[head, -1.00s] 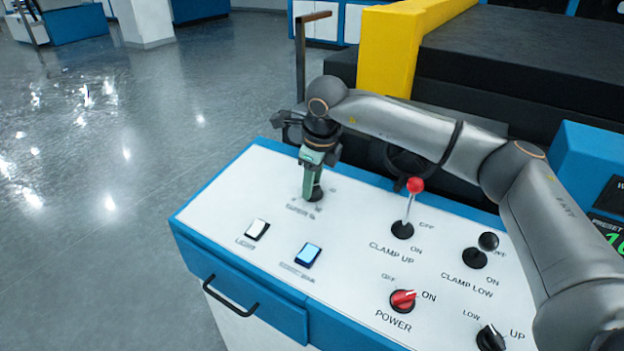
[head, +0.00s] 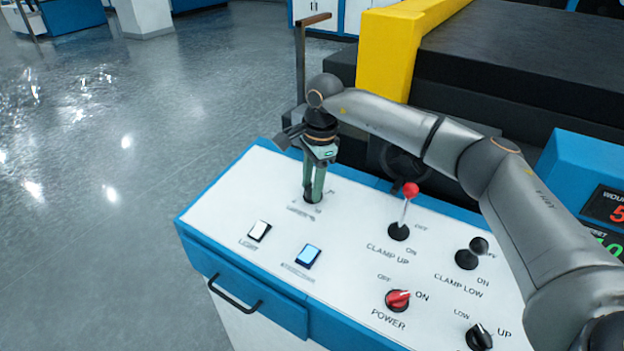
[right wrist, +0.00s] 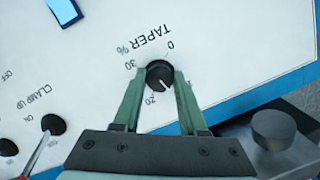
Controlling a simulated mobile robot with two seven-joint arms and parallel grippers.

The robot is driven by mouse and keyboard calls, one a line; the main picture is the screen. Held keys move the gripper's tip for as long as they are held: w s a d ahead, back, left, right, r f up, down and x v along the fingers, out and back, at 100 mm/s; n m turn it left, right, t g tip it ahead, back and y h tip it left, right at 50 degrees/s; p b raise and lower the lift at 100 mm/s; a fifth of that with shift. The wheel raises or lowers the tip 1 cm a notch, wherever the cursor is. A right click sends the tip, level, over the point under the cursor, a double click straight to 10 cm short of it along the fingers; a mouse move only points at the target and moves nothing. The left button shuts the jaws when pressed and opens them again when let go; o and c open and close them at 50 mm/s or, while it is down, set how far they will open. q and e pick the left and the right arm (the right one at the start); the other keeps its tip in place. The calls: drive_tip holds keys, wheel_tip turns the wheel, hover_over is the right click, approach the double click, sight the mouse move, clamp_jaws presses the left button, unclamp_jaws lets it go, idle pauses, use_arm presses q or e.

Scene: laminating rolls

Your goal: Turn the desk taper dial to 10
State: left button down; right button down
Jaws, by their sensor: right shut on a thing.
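The taper dial (right wrist: 158,75) is a small round black knob on the white panel, beside the lettering "TAPER %". In the right wrist view 0, 30 and 20 show around it; no 10 mark can be read, and part of the scale is behind a finger. Its white pointer line is directed down and slightly right, just beside the 20. My right gripper (right wrist: 160,82) is shut on the dial, one green finger on each side. In the head view the right gripper (head: 314,196) comes down onto the dial (head: 312,200) from above. My left gripper is not in view.
A white switch (head: 259,231) and a blue switch (head: 308,255) lie in front. A drawer handle (head: 235,294) is below.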

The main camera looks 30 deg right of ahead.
drive_tip(key=n+g+p, duration=0.1)
drive_tip(key=n, duration=0.4)
drive_tip(key=shift+w+n, duration=0.1)
drive_tip(key=shift+n, duration=0.2)
idle(0.5)
drive_tip(key=shift+c, duration=2.2)
unclamp_jaws()
wheel_tip(320, 180, up, 13)
drive_tip(key=shift+d+f+b, duration=0.2)
drive_tip(key=shift+d+b, duration=0.05)
drive_tip(key=shift+b, duration=0.05)
drive_tip(key=shift+w, duration=0.1)
